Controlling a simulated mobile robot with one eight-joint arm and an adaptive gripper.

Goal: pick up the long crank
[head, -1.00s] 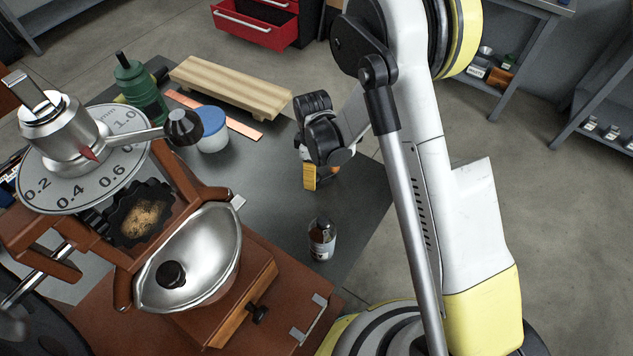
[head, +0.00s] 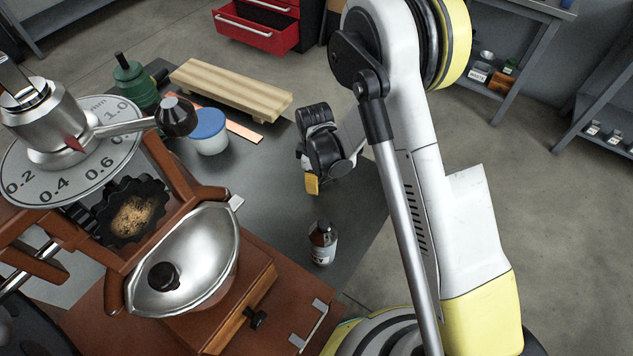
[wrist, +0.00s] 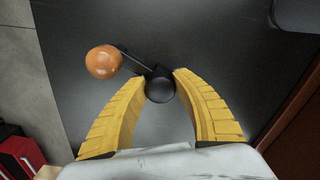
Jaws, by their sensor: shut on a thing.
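The long crank (wrist: 137,61) shows in the wrist view as a thin dark arm. It has an orange ball knob (wrist: 104,62) at its left end and a round black end (wrist: 160,86) at the other. My gripper (wrist: 159,82) has its yellow fingers on either side of the black end and is shut on it. The orange knob lies outside the fingers, to the left. In the head view my gripper (head: 312,184) is over the dark table, and the crank is not visible there. Whether the crank touches the table cannot be told.
A small dark bottle (head: 322,243) stands on the dark table (head: 265,195) near my gripper. A blue-lidded jar (head: 210,132), a wooden stand (head: 232,90) and a green bottle (head: 138,85) are behind left. A large grinder (head: 190,265) fills the left front.

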